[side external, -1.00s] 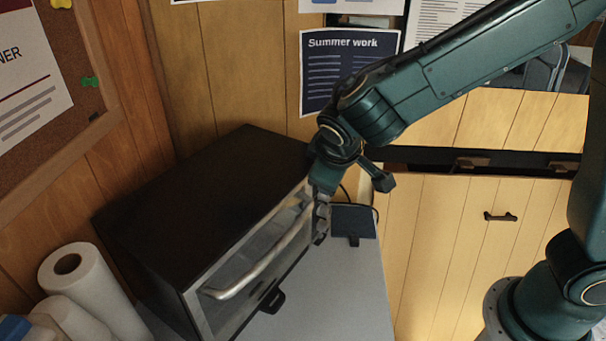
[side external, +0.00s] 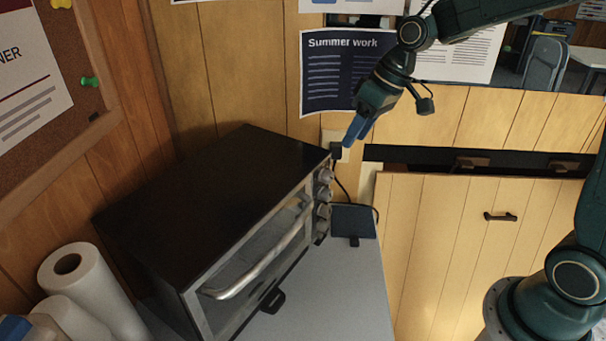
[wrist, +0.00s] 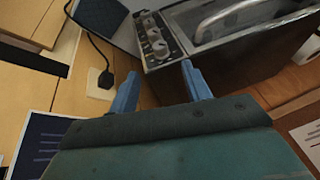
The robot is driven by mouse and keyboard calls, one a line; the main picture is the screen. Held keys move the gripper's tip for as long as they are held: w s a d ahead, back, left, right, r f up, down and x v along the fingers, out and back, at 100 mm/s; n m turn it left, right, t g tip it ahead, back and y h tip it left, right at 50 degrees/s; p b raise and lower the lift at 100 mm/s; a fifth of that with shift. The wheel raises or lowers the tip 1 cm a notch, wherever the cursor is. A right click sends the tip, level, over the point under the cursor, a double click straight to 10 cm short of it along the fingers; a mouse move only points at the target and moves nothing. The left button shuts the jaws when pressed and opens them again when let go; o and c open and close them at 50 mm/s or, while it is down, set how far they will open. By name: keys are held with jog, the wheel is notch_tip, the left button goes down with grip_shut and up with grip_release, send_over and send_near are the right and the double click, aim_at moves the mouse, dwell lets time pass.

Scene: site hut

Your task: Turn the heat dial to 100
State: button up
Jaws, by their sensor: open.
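The toaster oven (side external: 215,190) is black with a metal front and a long door handle. It stands on the grey counter, and its knobs (side external: 323,194) run in a column at the right end of its front. The wrist view shows the knobs (wrist: 153,35) at the top centre. I cannot tell which knob is the heat dial or read its marks. My gripper (side external: 355,138) is up and behind the knobs, near the wall outlet, apart from the oven. In the wrist view its blue fingers (wrist: 160,88) are spread with nothing between them.
A plug with a black cord (side external: 338,152) is in the wall outlet close to my gripper. A dark flat box (side external: 354,219) lies right of the oven. Paper rolls (side external: 85,280) stand at the left.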

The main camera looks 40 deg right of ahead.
aim_at(333, 173)
jog(key=shift+s+d+r+y, duration=0.2)
jog(key=shift+d+r+y, duration=0.05)
jog(key=shift+d+r, duration=0.3)
jog(key=shift+s+d+r+y, duration=0.2)
jog(key=shift+d+r+y, duration=0.05)
jog(key=shift+d+r, duration=0.3)
jog(key=shift+a+f, duration=0.1)
jog(key=x, duration=1.3)
jog(key=shift+w+a+f, duration=0.1)
jog(key=shift+w+f, duration=0.15)
jog(key=shift+w, duration=0.05)
jog(key=c, duration=1)
